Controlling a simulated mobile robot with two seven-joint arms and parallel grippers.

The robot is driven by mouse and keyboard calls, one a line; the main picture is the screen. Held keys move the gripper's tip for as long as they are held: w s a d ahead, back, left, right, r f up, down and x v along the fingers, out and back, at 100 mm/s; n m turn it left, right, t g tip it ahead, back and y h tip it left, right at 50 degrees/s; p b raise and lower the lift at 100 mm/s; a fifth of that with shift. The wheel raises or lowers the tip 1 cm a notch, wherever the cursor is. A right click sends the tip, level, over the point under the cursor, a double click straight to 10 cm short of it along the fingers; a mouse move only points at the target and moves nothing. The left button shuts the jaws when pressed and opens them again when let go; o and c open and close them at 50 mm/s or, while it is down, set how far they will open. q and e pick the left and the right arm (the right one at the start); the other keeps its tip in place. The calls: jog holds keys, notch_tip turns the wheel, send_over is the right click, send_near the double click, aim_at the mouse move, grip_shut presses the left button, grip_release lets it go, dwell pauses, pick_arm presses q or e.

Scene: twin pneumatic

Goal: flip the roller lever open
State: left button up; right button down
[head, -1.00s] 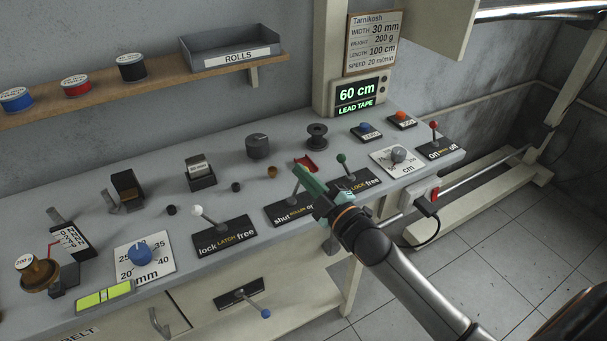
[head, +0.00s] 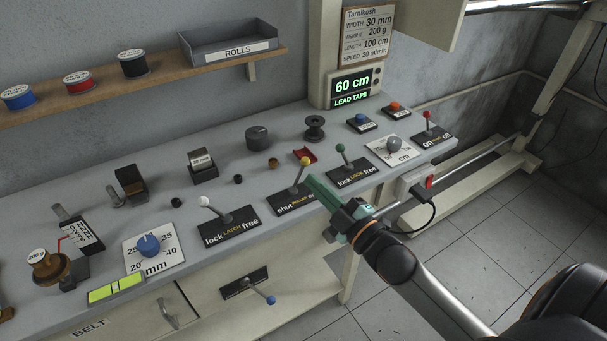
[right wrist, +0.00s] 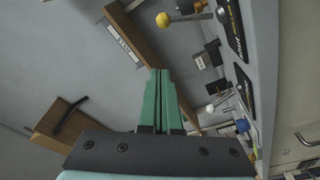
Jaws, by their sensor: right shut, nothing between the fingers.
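The roller lever has a yellow knob (head: 304,161) on a metal stem. It rises from a black plate (head: 293,202) marked "shut ROLLER", with the word on the right partly covered by my gripper. The stem stands fairly upright, tipped slightly to the right. My right gripper (head: 312,181) has green fingers, shut and empty, just right of the lever over the bench's front edge. In the right wrist view the closed fingertips (right wrist: 160,72) show, with the yellow knob (right wrist: 163,19) beyond them, apart from them. My left gripper is not in view.
The white-knobbed latch lever (head: 205,202) stands to the left and the green-knobbed lock lever (head: 340,149) to the right. A dial (head: 393,144) and the red-knobbed on/off lever (head: 427,115) are farther right.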

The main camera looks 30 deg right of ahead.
jog(key=shift+s+d, duration=0.1)
jog(key=shift+s, duration=0.6)
jog(key=s+a+f+m+g, duration=0.3)
jog(key=s+f, duration=0.2)
jog(key=f, duration=0.3)
jog(key=s+a+f+m+g, duration=0.3)
jog(key=s+f, duration=0.3)
jog(key=f, duration=0.3)
jog(key=s+a+f+m+g+h+p, duration=0.1)
jog(key=s+a+f+m+g, duration=0.2)
jog(key=f, duration=0.6)
jog(key=shift+s+a+m+g, duration=0.3)
jog(key=shift+s+m+g, duration=0.2)
jog(key=shift+s+m, duration=0.6)
